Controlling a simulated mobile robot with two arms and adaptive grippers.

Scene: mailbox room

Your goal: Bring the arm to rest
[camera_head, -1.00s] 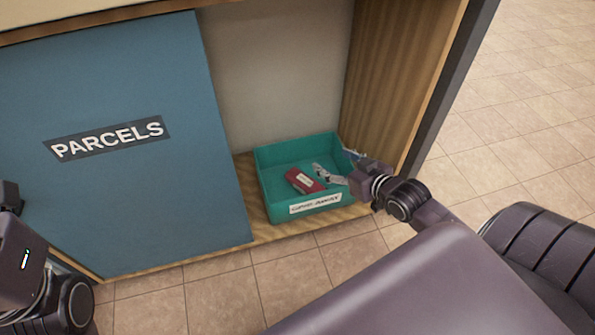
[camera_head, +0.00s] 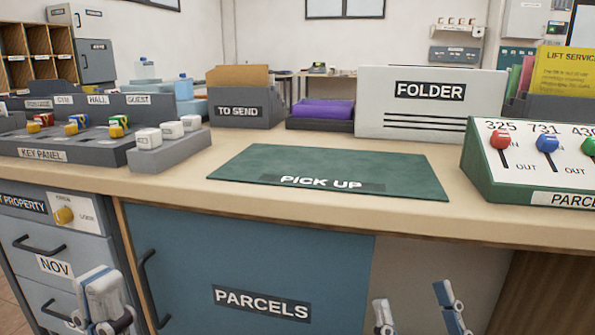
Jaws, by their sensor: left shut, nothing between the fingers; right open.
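My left gripper (camera_head: 102,290) is at the lower left, in front of the grey drawers. Its fingers are together with nothing between them. The blue PARCELS door (camera_head: 240,270) covers the left part of the cupboard. The inside floor of the cupboard is out of view.
The wooden counter (camera_head: 440,215) stands above both grippers, and its front edge overhangs near them. On it are a green PICK UP mat (camera_head: 330,165), a key panel (camera_head: 70,155), a folder stand (camera_head: 430,105) and a green switch box (camera_head: 530,180). A black door handle (camera_head: 150,290) sticks out.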

